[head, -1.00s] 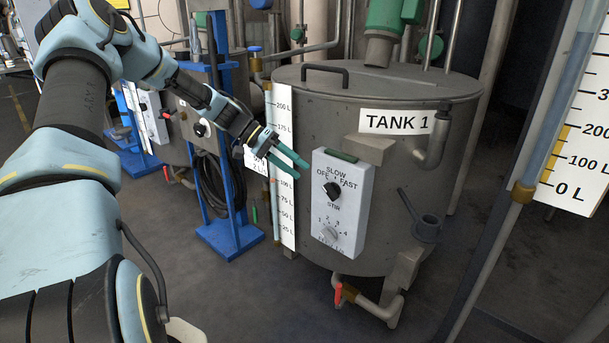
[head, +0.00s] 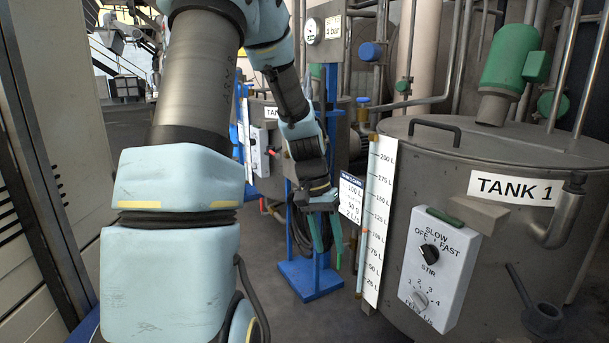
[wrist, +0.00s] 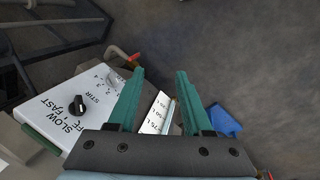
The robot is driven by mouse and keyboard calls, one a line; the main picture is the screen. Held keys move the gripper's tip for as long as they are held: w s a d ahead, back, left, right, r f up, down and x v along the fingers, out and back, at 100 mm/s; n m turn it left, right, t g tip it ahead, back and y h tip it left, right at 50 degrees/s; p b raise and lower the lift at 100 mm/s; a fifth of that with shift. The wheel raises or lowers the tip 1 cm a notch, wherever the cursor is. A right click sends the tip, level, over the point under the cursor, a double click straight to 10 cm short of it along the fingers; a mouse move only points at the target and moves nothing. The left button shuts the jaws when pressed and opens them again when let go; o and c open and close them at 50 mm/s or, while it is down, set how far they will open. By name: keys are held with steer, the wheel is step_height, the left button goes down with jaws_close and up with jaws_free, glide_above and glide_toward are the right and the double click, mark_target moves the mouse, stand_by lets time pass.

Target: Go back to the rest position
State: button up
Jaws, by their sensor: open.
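My gripper (head: 325,246) is open and empty, with its green fingers pointing down in the head view. It hangs in front of the blue stand, left of the level scale on Tank 1 (head: 520,240). In the wrist view, my gripper (wrist: 158,100) shows its two fingers spread with floor and part of the white scale between them. The control box (head: 438,268) with its STIR and feed knobs is on the front of Tank 1, right of my gripper. It also shows at the left of the wrist view (wrist: 62,118).
A blue stand (head: 311,280) with a coiled black hose is behind my gripper. A second tank (head: 265,165) stands further back. A tall pale cabinet (head: 50,130) is at the left. Pipes run behind Tank 1. Grey floor (wrist: 245,60) is open in the wrist view.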

steer(key=s+a+r+n+t+y, duration=0.2)
steer(key=s+a+r+n+t, duration=0.15)
steer(key=s+a, duration=0.75)
step_height(320, 180, up, 13)
steer(key=w+a+p, duration=0.1)
steer(key=w+p, duration=0.1)
steer(key=p, duration=1)
steer(key=shift+a+n, duration=0.25)
steer(key=shift+n, duration=0.1)
steer(key=shift+w, duration=0.1)
